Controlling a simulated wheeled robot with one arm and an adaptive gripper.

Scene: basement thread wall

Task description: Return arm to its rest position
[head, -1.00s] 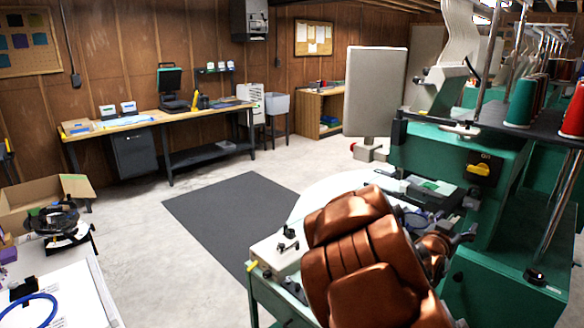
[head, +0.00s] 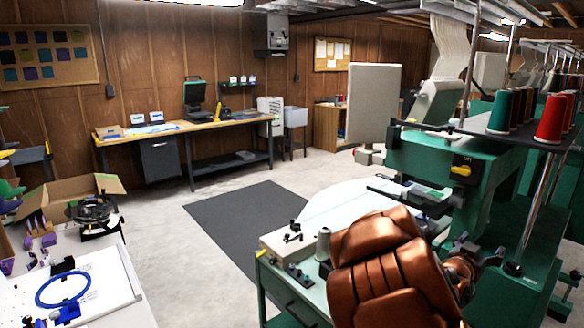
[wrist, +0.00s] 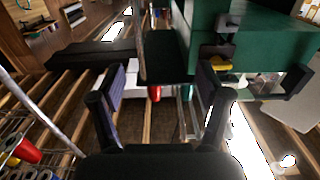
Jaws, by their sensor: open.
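My arm, with copper-coloured padded covers, rises at the lower right of the head view in front of the green machine (head: 440,165). My gripper (head: 488,252) partly shows past the arm, over the machine's table side. In the wrist view my gripper (wrist: 163,98) has its two dark fingers spread wide apart, with nothing between them. That view looks upside down, with ceiling beams low in the picture and the green machine (wrist: 230,45) at the top. Whether the gripper touches the machine cannot be told.
Red thread cones (head: 553,118) stand on the machine's rack. A white worktable (head: 345,207) lies beside my arm. A blue hoop (head: 63,290) and an open cardboard box (head: 75,188) are at left. A dark mat (head: 235,222) and bare floor lie between, with a long bench (head: 180,128) behind.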

